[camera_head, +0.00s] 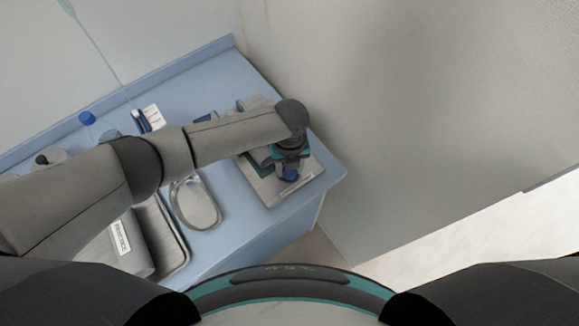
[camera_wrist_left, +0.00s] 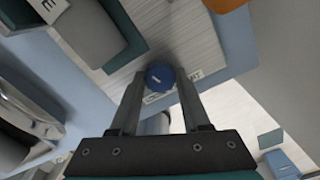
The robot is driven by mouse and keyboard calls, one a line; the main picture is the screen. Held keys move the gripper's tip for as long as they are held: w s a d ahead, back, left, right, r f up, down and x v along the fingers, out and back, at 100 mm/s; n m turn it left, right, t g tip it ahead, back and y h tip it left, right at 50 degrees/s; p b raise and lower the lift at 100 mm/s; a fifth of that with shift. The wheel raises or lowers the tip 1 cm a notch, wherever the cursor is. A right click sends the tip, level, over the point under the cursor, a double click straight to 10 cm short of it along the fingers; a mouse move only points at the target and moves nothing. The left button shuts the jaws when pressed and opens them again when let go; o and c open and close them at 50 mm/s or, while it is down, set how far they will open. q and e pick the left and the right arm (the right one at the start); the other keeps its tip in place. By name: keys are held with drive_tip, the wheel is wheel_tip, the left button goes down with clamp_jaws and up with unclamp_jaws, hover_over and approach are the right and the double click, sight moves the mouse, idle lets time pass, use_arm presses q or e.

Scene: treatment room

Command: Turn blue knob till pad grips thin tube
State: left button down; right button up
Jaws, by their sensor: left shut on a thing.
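The blue knob (camera_wrist_left: 159,77) shows in the left wrist view between the fingertips of my left gripper (camera_wrist_left: 160,82), which is shut on it. In the head view, my left gripper (camera_head: 290,166) points down over the device at the right end of the counter, with blue (camera_head: 289,175) at its tips. The device has a pale base board (camera_head: 302,187) and teal and grey parts. My forearm covers part of it. I cannot make out the pad or the thin tube, so I cannot tell whether they touch. My right gripper is not in view.
The blue counter (camera_head: 255,240) meets walls at the back and right. A shiny metal dish (camera_head: 195,203) lies left of the device, and a metal tray (camera_head: 165,240) is nearer. A blue-capped bottle (camera_head: 88,119) stands behind my arm. Floor shows beyond the counter's front edge.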

use_arm(q)
drive_tip(key=m+b, duration=0.1)
drive_tip(key=m, duration=0.2)
drive_tip(key=shift+m, duration=0.4)
drive_tip(key=m+b, duration=0.1)
drive_tip(key=m, duration=0.2)
drive_tip(key=shift+m, duration=0.3)
drive_tip(key=m+b, duration=0.1)
drive_tip(key=m, duration=0.2)
drive_tip(key=shift+m+b, duration=0.3)
drive_tip(key=shift+b, duration=0.05)
drive_tip(key=shift+m+b, duration=0.55)
drive_tip(key=shift+m, duration=0.25)
drive_tip(key=shift+f+m+b, duration=0.1)
drive_tip(key=shift+m+b, duration=0.4)
drive_tip(key=shift+b, duration=0.25)
drive_tip(key=m+b, duration=0.3)
drive_tip(key=b, duration=0.5)
drive_tip(key=shift+m+b, duration=0.4)
drive_tip(key=shift+b, duration=0.5)
